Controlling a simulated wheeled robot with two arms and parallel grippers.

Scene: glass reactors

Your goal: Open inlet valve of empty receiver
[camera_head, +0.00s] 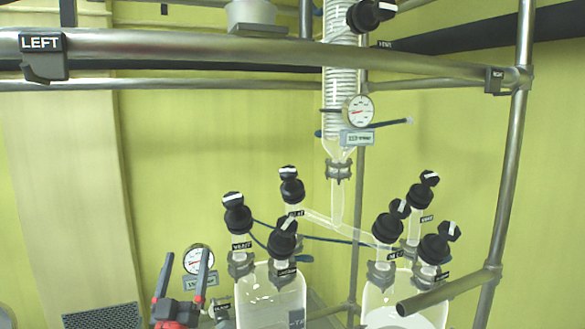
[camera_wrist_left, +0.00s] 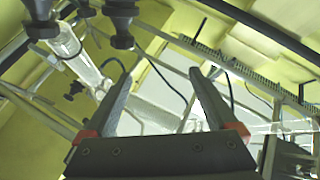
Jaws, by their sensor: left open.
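Two glass receivers stand low in the head view, a left one (camera_head: 270,305) and a right one (camera_head: 405,312). I cannot tell surely which is empty; the right one looks whiter inside. Black valve knobs with white marks sit above them: over the left receiver a left knob (camera_head: 237,217), a back knob (camera_head: 291,188) and a front knob (camera_head: 283,240); over the right one several more, such as this knob (camera_head: 388,226). My left gripper (camera_head: 187,256) is open and empty, left of the left receiver. Its fingers also show in the wrist view (camera_wrist_left: 161,70), with blurred black knobs (camera_wrist_left: 120,18) beyond.
A round gauge (camera_head: 198,260) is just behind my left gripper's fingers. A metal rail (camera_head: 250,50) labelled LEFT crosses the top. A coil condenser (camera_head: 339,90) with a gauge hangs in the middle. Metal posts (camera_head: 507,160) frame the right side. The space left of my gripper looks clear.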

